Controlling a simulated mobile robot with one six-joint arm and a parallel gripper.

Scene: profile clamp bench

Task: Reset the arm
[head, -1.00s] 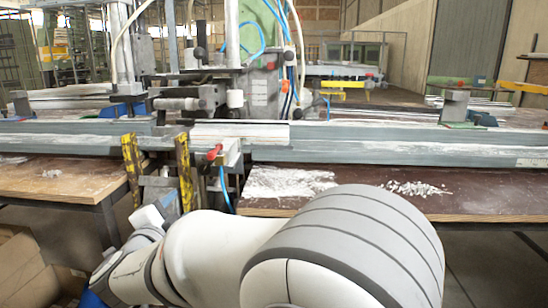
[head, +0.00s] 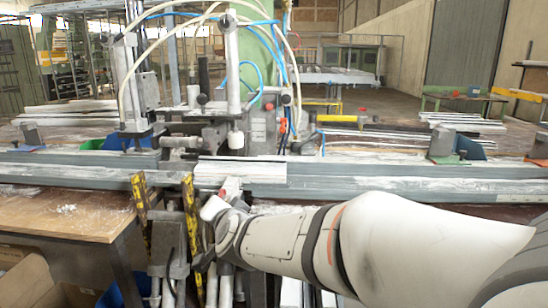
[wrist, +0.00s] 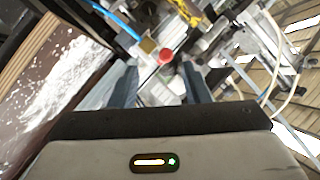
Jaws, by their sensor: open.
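My gripper (wrist: 160,82) shows in the wrist view with its two dark fingers apart. Nothing is held between them. A round red knob (wrist: 166,55) on the clamp mechanism appears just beyond the gap between the fingertips; I cannot tell how far away it is. In the head view my white arm reaches from the lower right toward the bench's middle. My gripper's fingers cannot be made out there. A small red part (head: 222,184) shows at the rail's front edge just above my wrist.
A long grey rail (head: 400,184) crosses the bench, with white profiles (head: 240,170) on it. Yellow-and-black striped posts (head: 141,210) stand left of my wrist. A clamp column with hoses (head: 232,75) rises behind. White debris (wrist: 65,80) lies on the brown tabletop.

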